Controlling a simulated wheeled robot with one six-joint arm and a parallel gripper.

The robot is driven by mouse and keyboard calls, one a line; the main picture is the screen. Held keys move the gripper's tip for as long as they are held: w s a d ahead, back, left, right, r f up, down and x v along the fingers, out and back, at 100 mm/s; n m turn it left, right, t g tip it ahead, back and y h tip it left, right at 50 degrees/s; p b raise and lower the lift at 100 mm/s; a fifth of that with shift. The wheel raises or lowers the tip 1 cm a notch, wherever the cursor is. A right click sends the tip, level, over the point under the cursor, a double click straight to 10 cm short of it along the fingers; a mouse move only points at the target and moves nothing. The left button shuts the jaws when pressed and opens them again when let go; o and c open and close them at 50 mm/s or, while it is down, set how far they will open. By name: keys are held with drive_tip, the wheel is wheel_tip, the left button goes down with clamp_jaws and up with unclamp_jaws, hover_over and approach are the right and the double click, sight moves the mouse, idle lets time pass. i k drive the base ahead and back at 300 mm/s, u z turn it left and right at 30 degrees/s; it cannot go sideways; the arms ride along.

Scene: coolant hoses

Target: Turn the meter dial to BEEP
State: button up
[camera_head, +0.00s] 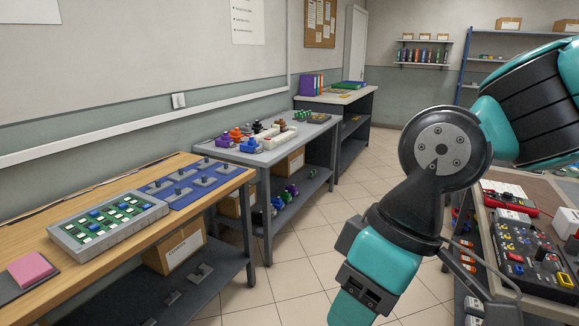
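No dial or BEEP marking can be read in this view. A red device (510,197) with a pale top lies at the back of the right bench and may be the meter; its face is too small to make out. A black panel (535,258) with several knobs and coloured buttons lies nearer on the same bench. My teal and black arm comes in from the upper right and runs down past the left side of this bench, leaving the frame at the bottom. My gripper is not visible, and my arm hides part of the bench's left side.
A wooden bench (22,232) at left holds a grey tray with a green board (108,221) and a blue mat (214,190) with grey fittings. A grey bench (268,156) with coloured parts stands behind it. The tiled floor (300,258) between the benches is clear.

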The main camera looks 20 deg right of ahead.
sight(507, 195)
drive_tip(key=z, duration=0.55)
drive_tip(key=i, duration=1.75)
drive_tip(key=z, duration=0.35)
